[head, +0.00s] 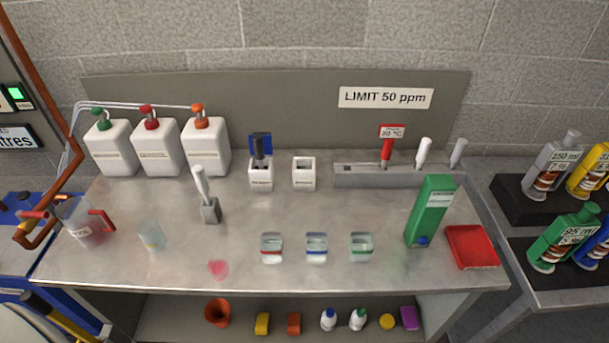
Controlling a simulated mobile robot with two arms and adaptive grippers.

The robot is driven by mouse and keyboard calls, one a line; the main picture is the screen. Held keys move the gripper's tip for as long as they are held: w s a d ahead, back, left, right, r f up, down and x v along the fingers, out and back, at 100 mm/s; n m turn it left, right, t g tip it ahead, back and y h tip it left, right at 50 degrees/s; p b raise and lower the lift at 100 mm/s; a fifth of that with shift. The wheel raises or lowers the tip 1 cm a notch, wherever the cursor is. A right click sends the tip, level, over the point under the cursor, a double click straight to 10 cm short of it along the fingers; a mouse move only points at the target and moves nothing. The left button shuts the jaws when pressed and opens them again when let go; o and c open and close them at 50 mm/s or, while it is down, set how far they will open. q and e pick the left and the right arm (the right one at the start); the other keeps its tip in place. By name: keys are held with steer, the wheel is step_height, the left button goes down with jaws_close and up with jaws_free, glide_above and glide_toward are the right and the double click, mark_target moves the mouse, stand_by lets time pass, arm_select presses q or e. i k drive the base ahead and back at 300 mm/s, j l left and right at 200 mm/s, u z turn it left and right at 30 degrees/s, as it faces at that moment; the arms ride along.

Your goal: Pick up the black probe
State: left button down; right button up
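The black probe (259,150) stands upright in a small white holder (261,181) near the middle of the metal bench (330,217). A blue piece (267,137) shows right behind its top, and its lower end is hidden inside the holder. A second white holder (304,176) to its right looks empty. Neither of my grippers shows in the head view.
White pump bottles (157,151) stand at the back left. A white-handled tool in a grey stand (210,211) is left of the probe. Three small glass cups (316,248) stand in front. A grey rack (375,177), green box (431,208) and red tray (472,251) are right.

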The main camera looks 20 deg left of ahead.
mark_target(258, 140)
steer(key=i+l+u, duration=0.15)
steer(key=l+u, duration=0.15)
steer(key=l, duration=0.15)
steer(key=i+l+u, duration=0.15)
steer(key=l+u, duration=0.15)
steer(key=l, duration=0.15)
steer(key=i+l+u, duration=0.1)
steer(key=l+u, duration=0.25)
steer(key=l, duration=0.1)
